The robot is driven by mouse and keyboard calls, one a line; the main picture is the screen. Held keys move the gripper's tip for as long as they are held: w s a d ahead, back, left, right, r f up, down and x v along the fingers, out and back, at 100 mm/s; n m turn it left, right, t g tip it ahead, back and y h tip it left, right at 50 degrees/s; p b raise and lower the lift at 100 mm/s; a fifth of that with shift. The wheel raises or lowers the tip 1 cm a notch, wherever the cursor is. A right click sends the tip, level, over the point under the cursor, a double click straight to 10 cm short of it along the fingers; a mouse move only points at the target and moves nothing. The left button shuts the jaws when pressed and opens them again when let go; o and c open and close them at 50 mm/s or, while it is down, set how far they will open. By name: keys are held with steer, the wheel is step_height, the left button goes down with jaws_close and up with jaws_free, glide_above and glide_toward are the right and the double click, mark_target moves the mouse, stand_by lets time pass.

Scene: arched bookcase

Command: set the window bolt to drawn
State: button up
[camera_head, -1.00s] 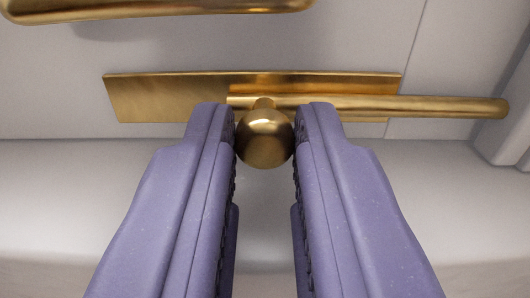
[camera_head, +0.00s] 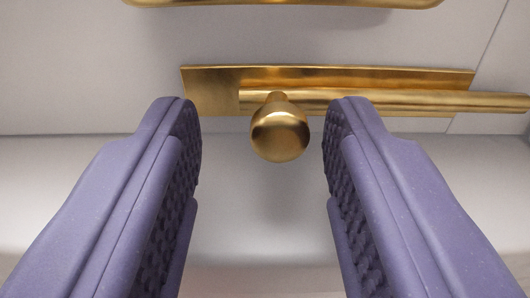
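The window bolt is a brass rod (camera_head: 400,101) lying along a flat brass plate (camera_head: 211,92) on a pale surface. A round brass knob (camera_head: 280,135) stands out from the rod near its left end. The rod's left end sits over the left part of the plate. To the right the rod runs past the plate and across a seam, reaching the picture's edge. My gripper (camera_head: 262,108) is open, one purple finger on each side of the knob, with a clear gap on both sides and nothing held.
A brass bar or handle (camera_head: 285,3) shows at the top edge, above the plate and partly cut off. A pale ledge (camera_head: 60,170) lies below the plate. The thin seam (camera_head: 493,40) runs down at the right.

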steer(key=s+p, duration=0.2)
steer(key=s, duration=0.5)
steer(key=shift+s+d, duration=0.15)
steer(key=shift+s, duration=0.25)
